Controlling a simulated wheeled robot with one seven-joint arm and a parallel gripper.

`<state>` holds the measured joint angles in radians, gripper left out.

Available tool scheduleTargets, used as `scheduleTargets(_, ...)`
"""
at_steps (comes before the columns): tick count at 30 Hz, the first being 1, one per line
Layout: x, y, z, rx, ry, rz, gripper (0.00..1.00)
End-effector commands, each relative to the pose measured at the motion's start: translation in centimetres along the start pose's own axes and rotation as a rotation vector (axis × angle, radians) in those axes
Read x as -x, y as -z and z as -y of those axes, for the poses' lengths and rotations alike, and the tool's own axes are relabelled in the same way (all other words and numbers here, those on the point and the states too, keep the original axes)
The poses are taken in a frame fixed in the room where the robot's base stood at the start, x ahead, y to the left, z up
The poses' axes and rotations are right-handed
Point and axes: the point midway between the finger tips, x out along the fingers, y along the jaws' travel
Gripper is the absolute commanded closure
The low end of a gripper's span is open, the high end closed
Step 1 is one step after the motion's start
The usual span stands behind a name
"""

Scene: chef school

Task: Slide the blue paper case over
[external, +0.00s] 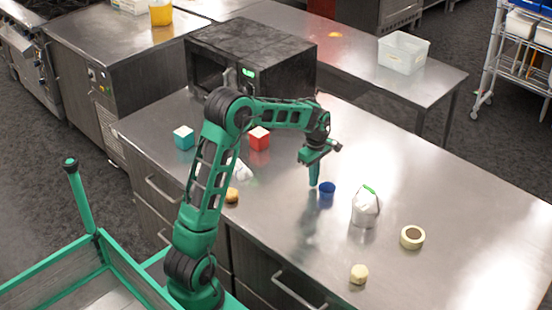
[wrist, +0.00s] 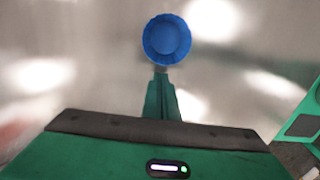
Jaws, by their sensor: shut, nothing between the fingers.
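The blue paper case (external: 327,190) is a small round cup standing upright on the steel counter. In the wrist view the blue paper case (wrist: 167,40) shows from above, just past my fingertips. My gripper (external: 313,184) points down with its fingers shut and nothing between them. It is just left of the case in the external view, low near the counter top. In the wrist view my gripper (wrist: 161,72) has its tips at the near rim of the case; I cannot tell whether they touch it.
A silver-white bag-like item with a green top (external: 365,207) stands right of the case. A tape-like ring (external: 412,237) and a pale round piece (external: 359,274) lie nearer the front right.

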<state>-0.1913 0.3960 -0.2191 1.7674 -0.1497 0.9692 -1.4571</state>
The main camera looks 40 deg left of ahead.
Motion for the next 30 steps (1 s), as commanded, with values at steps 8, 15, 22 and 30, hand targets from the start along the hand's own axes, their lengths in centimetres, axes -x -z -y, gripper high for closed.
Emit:
scheduleTargets(8,3.8,2.1,-0.1,0.0,-0.003,-0.001,1.0)
scheduleTargets(15,8.0,2.1,-0.1,0.001,-0.001,-0.001,1.0)
scheduleTargets(22,9.8,2.1,-0.1,0.001,0.0,-0.001,1.0)
scheduleTargets(30,10.6,0.2,1.8,-0.114,-0.001,-0.004,1.0)
